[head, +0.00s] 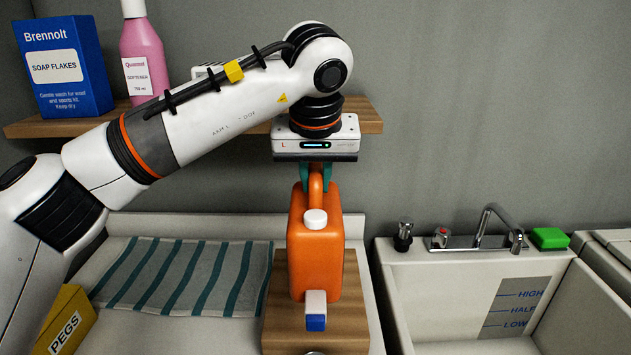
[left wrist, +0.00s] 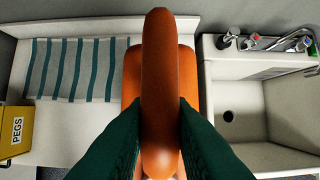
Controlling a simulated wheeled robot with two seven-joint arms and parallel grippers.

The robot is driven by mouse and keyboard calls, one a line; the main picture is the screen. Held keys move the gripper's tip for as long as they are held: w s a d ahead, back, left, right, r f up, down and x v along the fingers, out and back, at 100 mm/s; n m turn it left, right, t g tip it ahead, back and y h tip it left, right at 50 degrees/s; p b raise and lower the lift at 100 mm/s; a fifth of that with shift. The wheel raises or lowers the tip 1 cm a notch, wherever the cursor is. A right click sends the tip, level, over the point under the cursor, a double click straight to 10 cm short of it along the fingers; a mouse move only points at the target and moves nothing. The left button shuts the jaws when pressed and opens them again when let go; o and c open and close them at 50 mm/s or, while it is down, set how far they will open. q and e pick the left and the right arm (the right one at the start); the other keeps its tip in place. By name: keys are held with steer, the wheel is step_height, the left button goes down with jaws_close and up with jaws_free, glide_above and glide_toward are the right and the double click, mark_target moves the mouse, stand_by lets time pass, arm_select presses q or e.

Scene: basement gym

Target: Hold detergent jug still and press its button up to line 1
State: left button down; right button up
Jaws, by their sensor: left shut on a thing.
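The orange detergent jug (head: 316,250) stands upright on a wooden block (head: 344,318) in the head view. It has a white cap (head: 315,219) on its front upper part and a white and blue button tap (head: 316,311) low on its front. My left gripper (head: 317,175) comes down from above and is shut on the jug's handle. In the left wrist view the teal fingers (left wrist: 161,125) lie on both sides of the orange handle (left wrist: 160,70). Most of the jug is hidden there beneath the handle. My right gripper is not in view. Line 1 cannot be made out.
A white sink (head: 440,300) with a tap (head: 490,228) and a green sponge (head: 549,238) stands to the right. A striped cloth (head: 185,275) and a yellow pegs box (head: 66,322) lie left. A shelf (head: 50,128) behind holds a soap flakes box (head: 63,67) and a pink bottle (head: 143,50).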

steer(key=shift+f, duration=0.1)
